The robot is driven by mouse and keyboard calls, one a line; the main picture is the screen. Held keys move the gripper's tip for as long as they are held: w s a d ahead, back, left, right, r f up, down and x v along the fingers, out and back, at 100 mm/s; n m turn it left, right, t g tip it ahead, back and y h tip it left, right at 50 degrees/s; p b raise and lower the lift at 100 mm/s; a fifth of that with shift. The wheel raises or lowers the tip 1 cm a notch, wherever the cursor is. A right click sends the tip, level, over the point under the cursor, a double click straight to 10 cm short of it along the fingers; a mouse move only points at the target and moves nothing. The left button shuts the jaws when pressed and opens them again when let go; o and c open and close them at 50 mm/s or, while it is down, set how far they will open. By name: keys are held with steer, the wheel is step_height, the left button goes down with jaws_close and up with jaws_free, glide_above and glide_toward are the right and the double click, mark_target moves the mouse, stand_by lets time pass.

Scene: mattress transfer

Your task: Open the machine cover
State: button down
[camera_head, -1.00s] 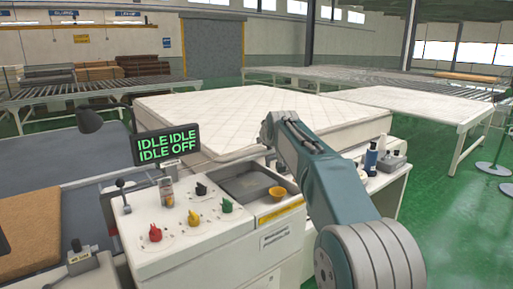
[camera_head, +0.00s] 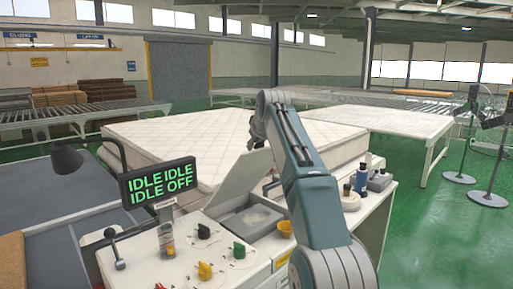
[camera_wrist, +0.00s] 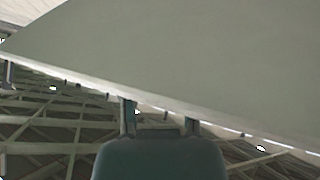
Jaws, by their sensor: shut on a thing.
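The machine cover (camera_head: 238,178) is a pale flat panel, raised and tilted up over the open grey recess (camera_head: 262,217) of the white control console. My gripper (camera_head: 257,140) is at the cover's upper edge, partly hidden behind my arm in the head view. In the wrist view the cover (camera_wrist: 180,60) fills the upper part as a broad slanting sheet. The two fingers of my gripper (camera_wrist: 160,118) meet its lower edge there and are shut on it. The fingertips are hidden by the cover.
Colored knobs (camera_head: 205,270), a lever (camera_head: 115,250) and a display reading IDLE and OFF (camera_head: 160,184) sit at the console's left. A large mattress (camera_head: 195,140) lies behind.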

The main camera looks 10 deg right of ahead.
mark_target(261, 150)
steer(key=shift+w+a+r, duration=0.15)
steer(key=shift+a+r, duration=0.1)
steer(key=shift+a, duration=0.1)
steer(key=shift+d, duration=0.1)
steer(key=shift+c, duration=1.6)
jaws_free()
steer(key=shift+s+r, duration=0.25)
steer(key=shift+s, duration=0.05)
steer(key=v, duration=1)
steer(key=shift+s+a+r, duration=0.1)
steer(key=shift+a+r, duration=0.05)
steer(key=shift+a, duration=0.1)
steer(key=shift+s+r, duration=0.25)
steer(key=shift+s, duration=0.05)
